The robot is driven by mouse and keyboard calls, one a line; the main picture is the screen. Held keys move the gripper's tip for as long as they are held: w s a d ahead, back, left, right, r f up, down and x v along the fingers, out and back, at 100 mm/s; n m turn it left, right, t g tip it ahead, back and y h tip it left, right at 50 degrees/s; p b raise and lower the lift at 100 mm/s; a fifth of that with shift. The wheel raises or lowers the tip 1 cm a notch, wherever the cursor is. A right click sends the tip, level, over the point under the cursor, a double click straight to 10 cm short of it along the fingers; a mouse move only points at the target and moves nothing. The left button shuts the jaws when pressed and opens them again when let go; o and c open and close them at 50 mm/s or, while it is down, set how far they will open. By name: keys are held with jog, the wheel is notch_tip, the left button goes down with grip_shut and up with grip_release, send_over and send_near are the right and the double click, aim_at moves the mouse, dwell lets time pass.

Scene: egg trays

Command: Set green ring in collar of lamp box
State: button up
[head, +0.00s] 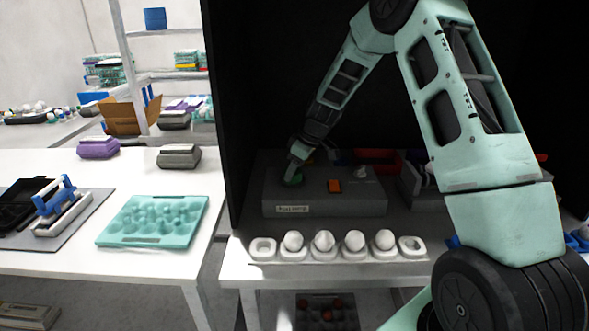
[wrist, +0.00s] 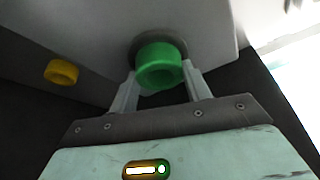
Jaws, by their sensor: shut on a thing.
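The lamp box (head: 325,200) is a dark grey box with a label on its front, inside the dark booth. My gripper (head: 295,176) is at the left part of its top. In the wrist view my gripper (wrist: 159,74) is shut on the green ring (wrist: 160,62), with one finger on each side. The ring is right at a dark round collar (wrist: 140,40) on the grey box face. Whether the ring is seated in the collar or only touching it, I cannot tell. In the head view the gripper largely hides the ring and collar.
A yellow round part (wrist: 61,72) is on the box in the wrist view. A white egg tray (head: 263,250) with several eggs stands in front. A teal tray (head: 150,240) is on the left table.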

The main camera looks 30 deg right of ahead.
jog(key=shift+f, duration=0.25)
jog(key=shift+f, duration=0.1)
jog(key=shift+f+b, duration=0.15)
jog(key=shift+b, duration=0.15)
jog(key=o, duration=1)
jog(key=shift+c, duration=0.2)
jog(key=shift+d+r, duration=0.1)
jog(key=shift+r, duration=0.55)
jog(key=v, duration=1.1)
jog(key=shift+b, duration=0.45)
